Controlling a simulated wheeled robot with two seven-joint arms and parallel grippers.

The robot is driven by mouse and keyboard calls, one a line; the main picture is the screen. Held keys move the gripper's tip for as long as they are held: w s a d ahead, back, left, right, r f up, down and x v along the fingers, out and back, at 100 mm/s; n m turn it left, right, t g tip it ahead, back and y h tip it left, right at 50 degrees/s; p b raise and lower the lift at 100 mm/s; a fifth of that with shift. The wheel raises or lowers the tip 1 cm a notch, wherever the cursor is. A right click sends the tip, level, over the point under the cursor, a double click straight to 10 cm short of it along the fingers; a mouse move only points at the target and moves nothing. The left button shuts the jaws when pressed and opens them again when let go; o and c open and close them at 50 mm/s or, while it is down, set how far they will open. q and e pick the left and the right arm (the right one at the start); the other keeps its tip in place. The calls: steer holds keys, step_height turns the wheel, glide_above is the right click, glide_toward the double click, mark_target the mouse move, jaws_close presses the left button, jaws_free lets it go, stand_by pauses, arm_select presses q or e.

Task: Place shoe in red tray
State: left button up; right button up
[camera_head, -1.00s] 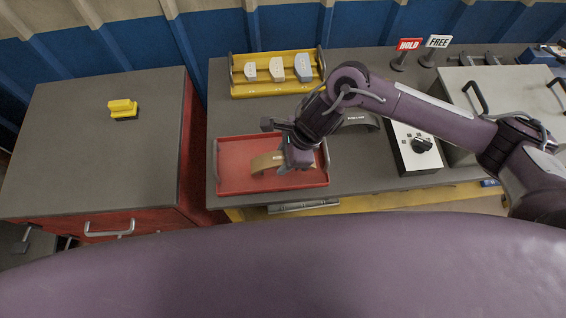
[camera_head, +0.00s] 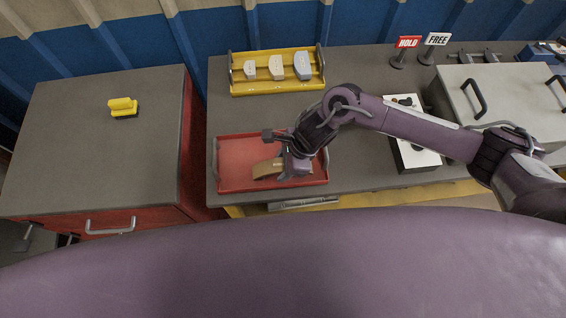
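A tan-brown curved brake shoe (camera_head: 266,168) is at the lower middle of the red tray (camera_head: 232,181) in the head view. My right gripper (camera_head: 287,172) is over the right end of the shoe and appears shut on it. The fingertips are mostly hidden behind the gripper body and the shoe. The shoe is low, at or just above the tray floor; I cannot tell whether it touches. My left gripper is not in view.
A yellow tray (camera_head: 262,89) with several grey blocks stands behind the red tray. A white control box (camera_head: 413,157) with a black knob, a grey lidded case (camera_head: 500,105) and HOLD and FREE signs are on the right. A yellow object (camera_head: 122,106) lies on the left cabinet.

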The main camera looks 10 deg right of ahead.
steer(key=shift+o, duration=1)
steer(key=shift+r, duration=0.1)
steer(key=shift+r+p, duration=0.2)
steer(key=shift+p, duration=0.1)
steer(key=b+v, duration=0.3)
steer(key=v, duration=0.8)
steer(key=shift+d+r+b, duration=0.3)
